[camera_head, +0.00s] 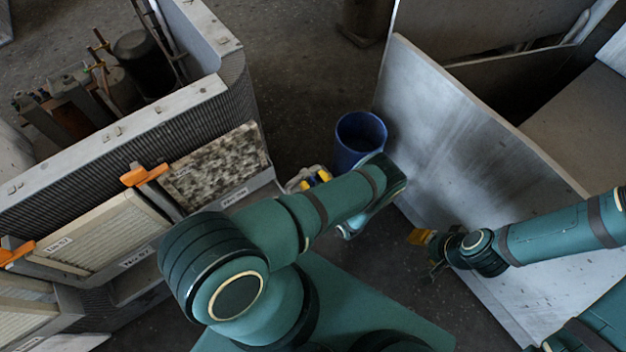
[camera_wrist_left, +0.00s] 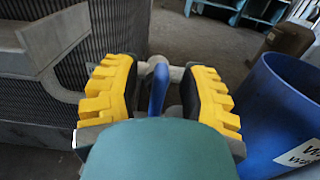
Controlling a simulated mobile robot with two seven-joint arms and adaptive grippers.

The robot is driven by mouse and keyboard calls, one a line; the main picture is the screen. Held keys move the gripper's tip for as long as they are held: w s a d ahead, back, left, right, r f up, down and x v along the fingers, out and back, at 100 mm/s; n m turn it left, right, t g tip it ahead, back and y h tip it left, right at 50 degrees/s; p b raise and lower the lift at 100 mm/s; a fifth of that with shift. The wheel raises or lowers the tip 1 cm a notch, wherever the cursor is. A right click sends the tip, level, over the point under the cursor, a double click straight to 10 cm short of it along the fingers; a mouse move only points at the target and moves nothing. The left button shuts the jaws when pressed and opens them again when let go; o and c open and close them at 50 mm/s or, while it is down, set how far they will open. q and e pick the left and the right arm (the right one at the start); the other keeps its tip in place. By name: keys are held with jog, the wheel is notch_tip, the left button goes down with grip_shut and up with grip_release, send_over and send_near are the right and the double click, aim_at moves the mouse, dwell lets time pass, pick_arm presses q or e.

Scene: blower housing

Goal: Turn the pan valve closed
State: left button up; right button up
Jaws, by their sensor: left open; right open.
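The pan valve shows in the left wrist view as a blue lever handle (camera_wrist_left: 158,90) on a pale pipe (camera_wrist_left: 177,73). The handle appears to point across the pipe. My left gripper (camera_wrist_left: 160,92) is open, with one yellow finger on each side of the handle; I cannot tell whether either touches it. In the head view my left gripper (camera_head: 316,179) is beside the coil housing's corner, and the arm hides most of the valve. My right gripper (camera_head: 421,238) is open and empty, low beside the large grey panel.
A blue bin (camera_head: 361,138) stands close beyond my left gripper; it also shows at right in the left wrist view (camera_wrist_left: 285,115). The coil housing (camera_head: 240,85) with filters and orange clips is at left. A large grey panel (camera_head: 440,110) stands at right.

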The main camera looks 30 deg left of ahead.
pick_arm(q)
grip_shut()
jog(key=shift+w+m, duration=0.1)
jog(key=shift+m, duration=0.2)
jog(key=m, duration=0.4)
jog(key=w+f+m, duration=0.1)
jog(key=m, duration=0.9)
jog(key=shift+w+d+f, duration=0.15)
jog(key=shift+w+d, duration=0.2)
jog(key=shift+w, duration=0.05)
jog(key=shift+f+m, duration=0.15)
jog(key=shift+m, duration=0.7)
jog(key=shift+f+m, duration=0.15)
jog(key=shift+m, duration=0.7)
